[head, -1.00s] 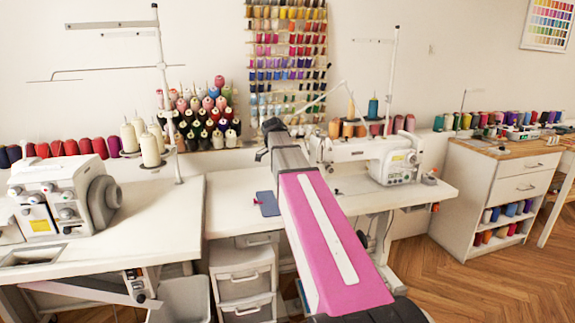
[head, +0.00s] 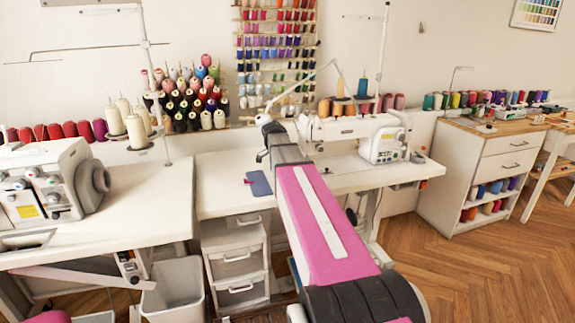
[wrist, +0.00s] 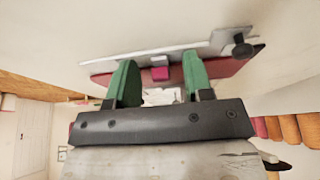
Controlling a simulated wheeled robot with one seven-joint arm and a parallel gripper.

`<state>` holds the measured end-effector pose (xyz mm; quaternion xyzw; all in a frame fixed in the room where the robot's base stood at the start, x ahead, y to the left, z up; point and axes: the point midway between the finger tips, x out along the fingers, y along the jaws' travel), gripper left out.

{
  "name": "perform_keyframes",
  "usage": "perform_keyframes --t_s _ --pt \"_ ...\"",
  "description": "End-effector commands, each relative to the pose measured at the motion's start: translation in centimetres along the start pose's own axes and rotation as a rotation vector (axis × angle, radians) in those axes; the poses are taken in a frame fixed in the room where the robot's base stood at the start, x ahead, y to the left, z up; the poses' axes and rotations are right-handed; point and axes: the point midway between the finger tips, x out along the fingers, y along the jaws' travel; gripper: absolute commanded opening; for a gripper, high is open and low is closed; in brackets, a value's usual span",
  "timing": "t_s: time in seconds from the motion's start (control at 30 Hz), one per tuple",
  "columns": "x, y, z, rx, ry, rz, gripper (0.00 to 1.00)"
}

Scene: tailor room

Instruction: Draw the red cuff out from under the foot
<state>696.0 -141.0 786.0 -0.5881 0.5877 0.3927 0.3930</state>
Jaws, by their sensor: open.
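In the wrist view my gripper (wrist: 161,88) has its two green fingers apart, with nothing held between them. A small pink-red piece (wrist: 160,73) shows beyond the gap, in front of a darker red strip (wrist: 215,72) along a pale bar (wrist: 190,50). I cannot tell whether the piece or the strip is the red cuff. In the head view the white sewing machine (head: 375,128) stands on its table (head: 225,170). My arm reaches toward the machine's left end. My fingertips, the foot and any cloth under it are hidden there.
A blue-grey pad (head: 259,184) with a small red bit lies at the table's left. Another machine (head: 50,185) stands on the left table. Thread cones (head: 195,108) stand behind. A drawer unit (head: 237,262) and bin (head: 175,290) are below. Wooden floor (head: 470,265) at right is open.

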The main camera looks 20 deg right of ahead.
Motion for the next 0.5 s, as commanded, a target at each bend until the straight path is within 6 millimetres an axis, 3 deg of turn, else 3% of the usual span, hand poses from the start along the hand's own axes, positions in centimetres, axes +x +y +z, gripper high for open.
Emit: perform_keyframes --t_s 0.13,0.27,0.3,0.5 --pt "-0.01 0.0 0.01 0.0 0.0 0.0 0.47" --pt "-0.02 0.0 0.01 0.0 0.0 0.0 0.04" --pt "-0.02 0.01 0.01 0.0 0.0 0.0 0.0" --pt "-0.05 0.01 0.07 0.0 0.0 0.0 0.0"
